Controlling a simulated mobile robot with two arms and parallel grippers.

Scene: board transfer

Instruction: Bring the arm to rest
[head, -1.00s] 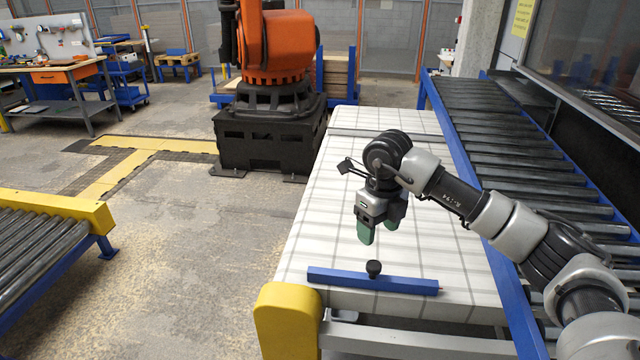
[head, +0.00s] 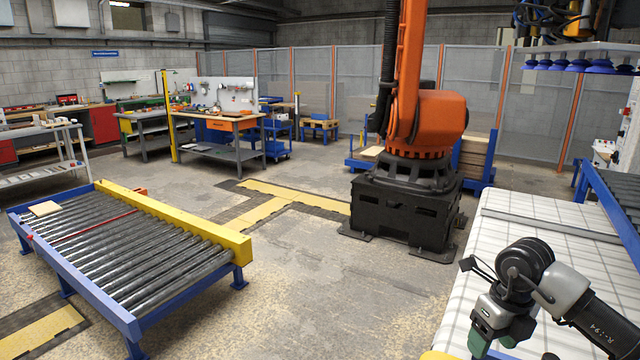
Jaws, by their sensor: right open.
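My right arm reaches in from the right edge. Its gripper (head: 492,343) hangs fingers down over the white conveyor belt (head: 560,233) at the lower right. The green fingertips are partly cut off by the bottom edge. The gripper is open, and I see nothing held in it. My left gripper and arm are not in view.
A roller conveyor (head: 120,255) with a yellow end beam stands at the left, with a small light board (head: 44,209) on it. An orange robot (head: 405,150) on a black base stands behind the belt. The floor between is clear. Workbenches line the back left.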

